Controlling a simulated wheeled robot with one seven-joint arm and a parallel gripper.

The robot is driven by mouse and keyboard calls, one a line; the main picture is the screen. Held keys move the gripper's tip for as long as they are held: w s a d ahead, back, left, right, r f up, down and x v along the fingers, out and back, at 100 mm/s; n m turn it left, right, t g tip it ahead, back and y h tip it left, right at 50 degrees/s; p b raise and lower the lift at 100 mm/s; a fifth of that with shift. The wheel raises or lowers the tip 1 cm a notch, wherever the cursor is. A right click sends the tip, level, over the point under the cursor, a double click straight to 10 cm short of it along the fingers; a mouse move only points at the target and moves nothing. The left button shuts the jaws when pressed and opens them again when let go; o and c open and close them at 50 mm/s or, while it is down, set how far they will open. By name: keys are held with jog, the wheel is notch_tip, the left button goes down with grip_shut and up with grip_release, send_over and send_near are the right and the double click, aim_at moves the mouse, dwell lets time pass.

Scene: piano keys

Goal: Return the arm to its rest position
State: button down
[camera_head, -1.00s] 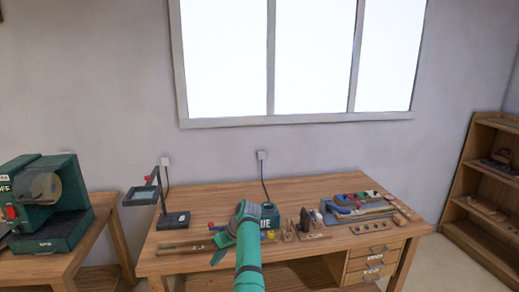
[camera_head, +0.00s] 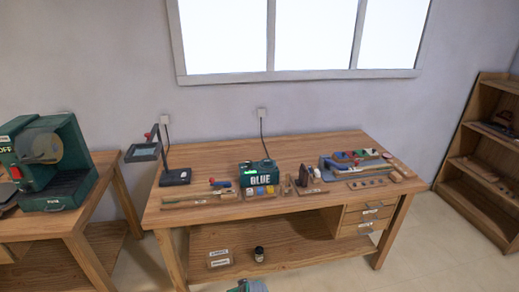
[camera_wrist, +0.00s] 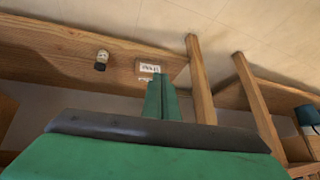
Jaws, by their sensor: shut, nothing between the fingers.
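My gripper (camera_wrist: 161,98) shows in the wrist view as narrow green fingers, closed together with nothing between them. It is in the open air in front of the workbench (camera_head: 290,149), apart from everything. In the head view only a small green piece of my arm shows at the bottom edge, below the bench's lower shelf. The rest of the arm is out of frame there.
The bench top holds a lamp (camera_head: 174,177), a green glue box (camera_head: 259,175), small tools and a tray (camera_head: 355,165). The lower shelf holds a labelled box (camera_head: 219,258) and a dark bottle (camera_head: 259,254). A green machine (camera_head: 60,190) stands left. Shelves (camera_head: 480,150) stand right.

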jog(key=s+d+f+m+t+h, duration=0.1)
jog(key=s+d+f, duration=0.1)
jog(key=s, duration=0.6)
jog(key=s+d+f+m+t+h, duration=0.1)
jog(key=s+d+f+t, duration=0.15)
jog(key=s, duration=0.55)
jog(key=s+d+r+t, duration=0.1)
jog(key=s+r, duration=0.1)
jog(key=s, duration=0.5)
jog(key=s+d+r, duration=0.1)
jog(key=s+r, duration=0.2)
jog(key=s, duration=0.3)
jog(key=s+d+r+m+t, duration=0.1)
jog(key=s+r+t, duration=0.1)
jog(key=s+r, duration=0.8)
jog(key=s+d+r+m+t+h, duration=0.1)
jog(key=s+r+t, duration=0.2)
jog(key=s+r, duration=0.7)
notch_tip(320, 180, up, 8)
jog(key=shift+d+f+h, duration=0.15)
jog(key=shift+d+h, duration=0.1)
jog(key=shift+h, duration=0.05)
jog(key=shift+s, duration=0.2)
